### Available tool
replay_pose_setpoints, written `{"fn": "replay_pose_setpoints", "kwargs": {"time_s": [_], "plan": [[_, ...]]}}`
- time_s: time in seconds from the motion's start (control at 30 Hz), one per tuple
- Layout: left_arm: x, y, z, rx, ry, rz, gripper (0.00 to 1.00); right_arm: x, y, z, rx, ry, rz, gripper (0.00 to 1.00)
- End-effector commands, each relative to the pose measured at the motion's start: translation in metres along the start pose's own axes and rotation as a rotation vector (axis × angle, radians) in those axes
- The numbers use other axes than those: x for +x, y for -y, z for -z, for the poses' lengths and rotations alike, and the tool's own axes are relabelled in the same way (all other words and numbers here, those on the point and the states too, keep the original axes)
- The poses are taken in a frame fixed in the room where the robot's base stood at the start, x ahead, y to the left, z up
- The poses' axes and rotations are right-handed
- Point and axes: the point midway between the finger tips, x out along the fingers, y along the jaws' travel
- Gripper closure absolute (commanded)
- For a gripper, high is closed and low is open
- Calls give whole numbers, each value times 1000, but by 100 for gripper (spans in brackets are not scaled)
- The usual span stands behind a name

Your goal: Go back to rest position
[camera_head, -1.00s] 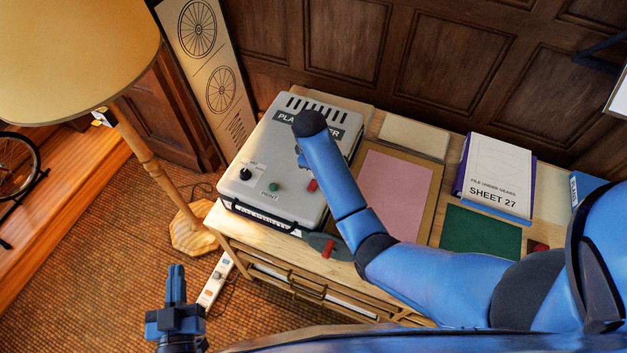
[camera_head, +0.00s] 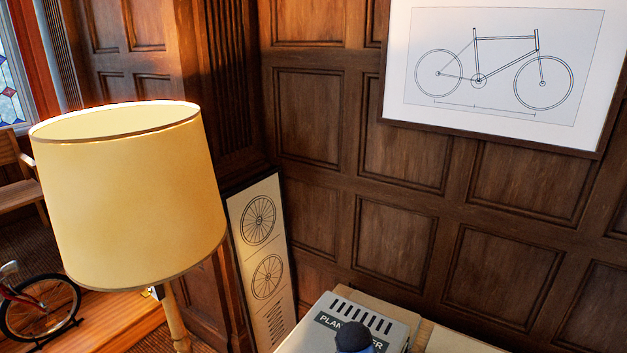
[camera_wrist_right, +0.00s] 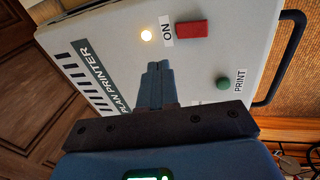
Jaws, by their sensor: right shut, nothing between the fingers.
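My right gripper (camera_wrist_right: 158,66) is shut and empty in the right wrist view. It is over the top of the grey plan printer (camera_wrist_right: 200,65), between the printer's name label and the green PRINT button (camera_wrist_right: 223,83). I cannot tell its exact height above the panel. A red switch (camera_wrist_right: 193,29) marked ON and a lit lamp (camera_wrist_right: 146,35) are close by. In the head view only a dark rounded joint of my right arm shows, over the printer (camera_head: 318,345) at the bottom edge. My left gripper is out of view.
A floor lamp with a cream shade (camera_head: 130,200) stands at the left. A wheel-drawing panel (camera_head: 262,262) leans by the panelled wall (camera_head: 310,110). A framed bicycle drawing (camera_head: 495,70) hangs at upper right. A small bicycle (camera_head: 40,305) is at lower left.

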Motion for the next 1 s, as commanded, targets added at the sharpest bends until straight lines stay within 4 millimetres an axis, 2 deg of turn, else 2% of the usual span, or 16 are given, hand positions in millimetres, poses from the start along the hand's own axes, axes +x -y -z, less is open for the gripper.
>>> {"fn": "replay_pose_setpoints", "kwargs": {"time_s": [0.1, 0.23, 0.33, 0.43, 0.53, 0.67, 0.8, 1.0], "plan": [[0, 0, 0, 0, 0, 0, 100, -8, -20, 25, 69, -126, -90, 100], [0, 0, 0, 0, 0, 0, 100, -36, -49, 60, 175, -360, -230, 100], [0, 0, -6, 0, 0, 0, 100, -46, -56, 67, 264, -548, -318, 100], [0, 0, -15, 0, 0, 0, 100, -52, -54, 60, 350, -727, -387, 100], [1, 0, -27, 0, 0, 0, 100, -58, -44, 39, 434, -899, -442, 100], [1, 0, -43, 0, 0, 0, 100, -66, -22, 0, 529, -1097, -492, 100], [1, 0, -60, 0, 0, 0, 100, -74, 8, -49, 609, -1263, -526, 100], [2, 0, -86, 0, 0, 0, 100, -86, 58, -123, 698, -1423, -560, 100]]}}
